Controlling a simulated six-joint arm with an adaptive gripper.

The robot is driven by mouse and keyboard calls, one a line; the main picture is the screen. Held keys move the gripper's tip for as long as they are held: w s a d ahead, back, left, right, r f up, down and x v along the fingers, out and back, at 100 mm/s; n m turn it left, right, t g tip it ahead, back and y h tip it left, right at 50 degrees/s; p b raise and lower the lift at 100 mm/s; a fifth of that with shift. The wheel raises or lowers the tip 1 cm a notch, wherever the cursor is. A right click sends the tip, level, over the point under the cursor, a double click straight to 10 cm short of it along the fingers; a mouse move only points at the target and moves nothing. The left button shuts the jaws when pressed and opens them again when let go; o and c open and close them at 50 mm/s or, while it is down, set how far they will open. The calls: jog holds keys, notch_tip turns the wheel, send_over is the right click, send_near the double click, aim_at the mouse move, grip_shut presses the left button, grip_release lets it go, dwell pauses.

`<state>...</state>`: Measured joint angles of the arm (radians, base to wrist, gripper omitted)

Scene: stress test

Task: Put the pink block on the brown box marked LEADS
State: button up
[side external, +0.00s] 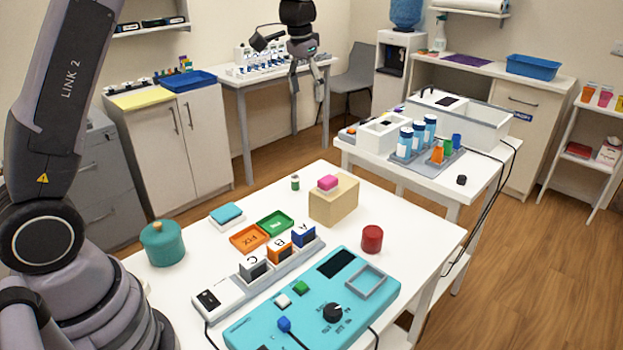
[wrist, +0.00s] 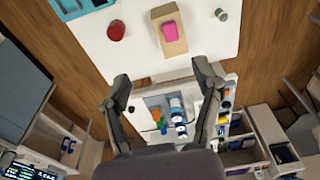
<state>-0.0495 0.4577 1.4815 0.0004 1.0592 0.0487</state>
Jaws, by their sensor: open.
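The pink block (side external: 327,182) rests flat on top of the tan-brown box (side external: 334,205) on the near white table. In the wrist view the pink block (wrist: 170,33) also shows on the box (wrist: 176,49). No LEADS lettering is legible on the box. My gripper (side external: 307,88) is raised high, well clear of the block, and looks far beyond it in the side view. In the wrist view its two fingers (wrist: 162,76) are spread apart with nothing between them.
A red cylinder (side external: 372,239), a small green-topped vial (side external: 295,182), a teal pot (side external: 162,243) and a turquoise instrument (side external: 315,300) stand around the box on the white table. Orange (side external: 249,238) and green (side external: 275,223) trays lie left of it. A second table (side external: 465,180) holds tubes and equipment.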

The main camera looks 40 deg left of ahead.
jog(key=s+d+r+t, duration=0.1)
jog(key=s+r, duration=0.3)
jog(key=s, duration=0.6)
jog(key=s+d+r+t, duration=0.1)
jog(key=s+r, duration=0.4)
jog(key=s, duration=0.5)
jog(key=s+f+t, duration=0.2)
jog(key=s+f, duration=0.2)
jog(key=s, duration=0.9)
jog(key=shift+s+d, duration=0.2)
